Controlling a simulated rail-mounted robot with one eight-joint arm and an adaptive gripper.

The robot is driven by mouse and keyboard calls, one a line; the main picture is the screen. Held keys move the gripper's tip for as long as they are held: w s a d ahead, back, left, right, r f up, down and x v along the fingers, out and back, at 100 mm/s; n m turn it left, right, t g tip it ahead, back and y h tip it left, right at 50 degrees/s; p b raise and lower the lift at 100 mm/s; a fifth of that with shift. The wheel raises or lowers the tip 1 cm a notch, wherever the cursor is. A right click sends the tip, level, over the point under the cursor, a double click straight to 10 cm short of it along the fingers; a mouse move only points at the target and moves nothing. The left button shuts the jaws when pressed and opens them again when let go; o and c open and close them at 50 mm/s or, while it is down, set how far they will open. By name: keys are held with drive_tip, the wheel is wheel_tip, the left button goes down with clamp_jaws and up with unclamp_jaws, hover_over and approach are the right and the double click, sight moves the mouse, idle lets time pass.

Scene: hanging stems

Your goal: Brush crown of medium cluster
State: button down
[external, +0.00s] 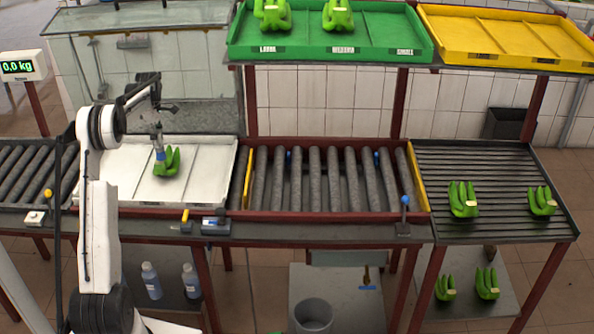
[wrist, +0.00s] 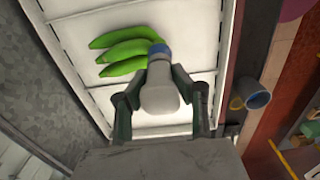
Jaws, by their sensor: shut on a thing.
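A green banana cluster (external: 172,163) lies in the white tray (external: 210,165) below my gripper. It also shows in the wrist view (wrist: 115,60), with its fingers pointing left and its crown end at the right. My gripper (external: 157,130) points down and is shut on a brush with a pale handle (wrist: 160,98) and a blue collar (wrist: 158,50). The brush's lower end is at the crown, appearing to touch it. The bristles and the crown itself are mostly hidden behind the brush.
A scale display (external: 18,67) reads 0.0 kg. A green tray (external: 380,45) with two clusters and an empty-looking yellow tray (external: 505,35) stand on the rack. Rollers (external: 330,180) lie right of the white tray. More clusters (external: 463,199) rest on the slatted table at right.

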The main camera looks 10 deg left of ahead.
drive_tip(key=shift+r+p, duration=0.8)
drive_tip(key=shift+r, duration=1.65)
drive_tip(key=shift+f, duration=0.15)
drive_tip(key=shift+s+a+f+b, duration=0.1)
drive_tip(key=shift+a+f+b, duration=0.15)
drive_tip(key=shift+f+b, duration=0.55)
drive_tip(key=shift+w+a+f+b, duration=0.1)
drive_tip(key=shift+a+f+b, duration=0.2)
drive_tip(key=shift+f, duration=0.75)
drive_tip(key=shift+s+a+f+b, duration=0.1)
drive_tip(key=shift+a+f+b, duration=0.1)
drive_tip(key=shift+f+b, duration=0.6)
drive_tip(key=shift+f, duration=0.75)
drive_tip(key=shift+a+b, duration=0.1)
drive_tip(key=shift+b, duration=0.2)
drive_tip(key=shift+s+a+r, duration=0.1)
drive_tip(key=shift+a, duration=0.3)
drive_tip(key=shift+d, duration=0.1)
